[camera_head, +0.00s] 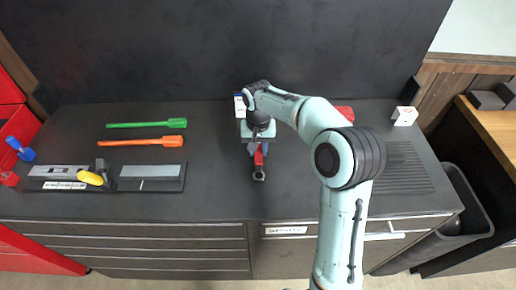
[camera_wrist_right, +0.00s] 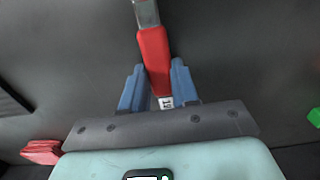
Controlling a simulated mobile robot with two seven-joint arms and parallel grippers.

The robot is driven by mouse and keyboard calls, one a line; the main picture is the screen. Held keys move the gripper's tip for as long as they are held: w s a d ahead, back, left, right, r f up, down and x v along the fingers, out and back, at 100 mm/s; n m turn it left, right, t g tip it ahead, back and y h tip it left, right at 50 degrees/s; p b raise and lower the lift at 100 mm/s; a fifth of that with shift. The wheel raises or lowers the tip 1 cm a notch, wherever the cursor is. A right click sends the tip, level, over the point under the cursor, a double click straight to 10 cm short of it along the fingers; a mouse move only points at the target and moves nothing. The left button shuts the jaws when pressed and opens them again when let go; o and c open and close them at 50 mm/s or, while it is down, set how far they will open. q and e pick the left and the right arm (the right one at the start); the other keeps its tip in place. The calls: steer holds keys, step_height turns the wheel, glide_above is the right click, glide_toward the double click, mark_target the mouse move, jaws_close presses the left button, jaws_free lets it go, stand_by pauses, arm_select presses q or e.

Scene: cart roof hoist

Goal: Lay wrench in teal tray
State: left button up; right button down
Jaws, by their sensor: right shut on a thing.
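The wrench (camera_head: 259,161) has a red handle and a grey metal head. My right gripper (camera_head: 257,148) is shut on its handle above the dark worktop. In the right wrist view the blue fingers of the right gripper (camera_wrist_right: 157,85) lie on either side of the red wrench handle (camera_wrist_right: 154,58), near a white label. The wrench's metal shaft points away from the gripper, and its far end is cut off by that view's edge. I cannot make out a teal tray in either view. My left gripper is not in view.
A dark flat holder (camera_head: 150,185) with grey panels and a yellow-handled tool lies at the left. Green (camera_head: 147,124) and orange (camera_head: 140,141) tools lie behind it. A white block (camera_head: 404,116) stands at the right. The worktop between the holder and my gripper is clear.

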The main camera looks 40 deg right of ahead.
steer(key=shift+w, duration=0.1)
steer(key=shift+f, duration=0.15)
steer(key=c, duration=0.8)
jaws_free()
steer(key=shift+c, duration=0.2)
